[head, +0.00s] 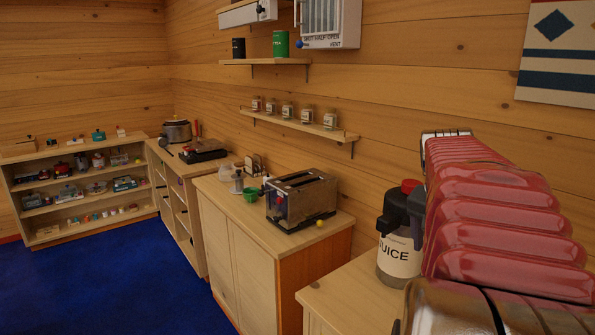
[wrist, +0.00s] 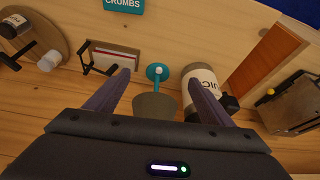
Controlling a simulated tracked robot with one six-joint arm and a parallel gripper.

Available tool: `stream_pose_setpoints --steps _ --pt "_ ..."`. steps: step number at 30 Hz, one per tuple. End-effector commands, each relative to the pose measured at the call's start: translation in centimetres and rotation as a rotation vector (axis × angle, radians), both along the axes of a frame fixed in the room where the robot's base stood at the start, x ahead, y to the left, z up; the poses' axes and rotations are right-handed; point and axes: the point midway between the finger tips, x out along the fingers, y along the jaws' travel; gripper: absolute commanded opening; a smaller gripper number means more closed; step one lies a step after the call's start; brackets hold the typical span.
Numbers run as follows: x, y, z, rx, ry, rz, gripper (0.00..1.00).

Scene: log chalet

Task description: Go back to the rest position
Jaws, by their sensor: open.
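My gripper (wrist: 160,80) shows in the wrist view as two dark purple fingers standing apart, with nothing held between them. Beyond the gap are a teal round piece with a white centre (wrist: 157,71) and a grey-brown rounded thing (wrist: 155,107), partly hidden by the gripper body. The juice container (wrist: 203,76) is behind and beside the right finger; I cannot tell whether they touch. In the head view the juice container (head: 398,258) stands upright on the near counter. I cannot make out my gripper in the head view.
A large red ribbed shape (head: 490,205) blocks the right of the head view. A wall shelf (head: 297,125) holds several jars. The blue floor (head: 130,285) is clear at left.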

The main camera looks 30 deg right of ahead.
Motion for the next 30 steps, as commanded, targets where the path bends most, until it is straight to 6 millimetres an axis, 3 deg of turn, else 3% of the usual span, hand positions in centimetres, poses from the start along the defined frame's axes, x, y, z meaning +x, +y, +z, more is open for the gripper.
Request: stream_pose_setpoints --steps 1,6,15,23,30 --pt "1.3 1.8 -0.1 -0.003 -0.002 0.058 0.75" --pt "4.4 7.3 -0.7 -0.009 -0.004 0.237 0.75" --pt "7.8 17.2 -2.1 -0.024 -0.013 0.548 0.75" --pt "8.5 25.5 -3.9 -0.039 -0.025 0.810 0.75" --pt "7.6 32.5 -6.0 -0.053 -0.042 1.044 0.75"
